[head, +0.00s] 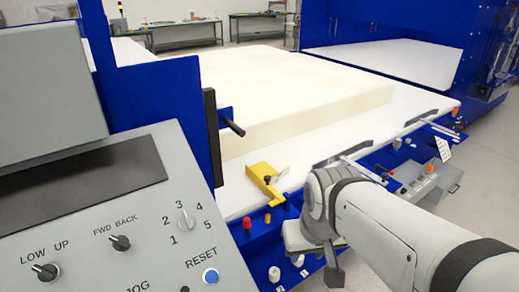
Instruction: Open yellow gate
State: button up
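The yellow gate (266,184) is a small bent yellow piece at the front edge of the white table, left of my arm. A dark knob and a pale metal piece show at its top. My arm comes in from the lower right, and its wrist is to the right of the gate and nearer to me. My gripper (334,274) hangs below the wrist, low in front of the blue table edge. It is apart from the gate. Only a dark part of it shows, and I cannot tell whether its fingers are open.
A large cream foam block (300,90) lies on the white table (410,105) behind the gate. A grey control panel (110,220) with knobs and a blue button fills the lower left. A blue upright with a black handle (232,122) stands left. Red and white knobs line the front edge.

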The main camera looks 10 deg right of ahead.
aim_at(261, 173)
jog(key=z, duration=0.3)
jog(key=i, duration=0.95)
jog(key=u, duration=0.4)
